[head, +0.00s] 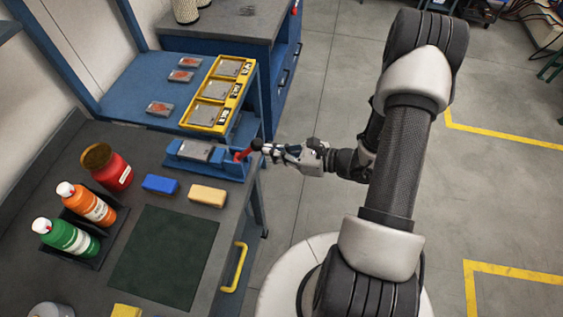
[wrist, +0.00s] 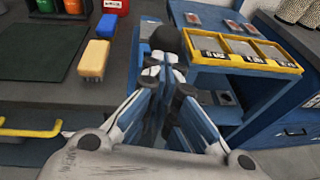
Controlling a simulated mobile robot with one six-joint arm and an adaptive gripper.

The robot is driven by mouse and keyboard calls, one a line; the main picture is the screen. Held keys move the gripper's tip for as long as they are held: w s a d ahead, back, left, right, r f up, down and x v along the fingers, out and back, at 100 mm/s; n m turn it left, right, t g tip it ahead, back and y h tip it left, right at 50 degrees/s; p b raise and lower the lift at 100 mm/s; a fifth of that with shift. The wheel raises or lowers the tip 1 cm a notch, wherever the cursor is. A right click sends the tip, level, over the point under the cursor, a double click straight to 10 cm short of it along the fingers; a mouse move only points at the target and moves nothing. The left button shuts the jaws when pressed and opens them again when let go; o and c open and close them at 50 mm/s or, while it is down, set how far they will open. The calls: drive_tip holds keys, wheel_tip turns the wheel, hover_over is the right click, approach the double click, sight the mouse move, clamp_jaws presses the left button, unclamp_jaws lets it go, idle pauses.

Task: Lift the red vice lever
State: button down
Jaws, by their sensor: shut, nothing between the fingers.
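The blue vice (head: 228,170) sits at the bench's right edge with a grey block at its top. Its red lever (head: 243,154) sticks out on the right side and ends in a black ball knob (head: 257,144). My gripper (head: 270,149) is at the knob, reaching in from the right, its fingers shut and empty. In the wrist view the black knob (wrist: 165,38) shows just beyond my fingertips (wrist: 163,65). I cannot tell whether they touch it. The red shaft is hidden there behind the fingers.
A yellow tray (head: 213,127) with grey plates stands behind the vice on a blue table. A blue block (head: 160,185) and a yellow block (head: 208,196) lie in front of it. Bottles and a red jar (head: 113,172) stand at left. Open floor lies to the right.

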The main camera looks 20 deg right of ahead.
drive_tip(key=shift+w+a+r+g+h+p, duration=0.15)
drive_tip(key=shift+w+a+r+p, duration=0.1)
drive_tip(key=shift+a+r+p, duration=0.15)
drive_tip(key=shift+w+a+r+g+h+p, duration=0.15)
drive_tip(key=shift+w+a+r+p, duration=0.15)
drive_tip(key=shift+r, duration=0.2)
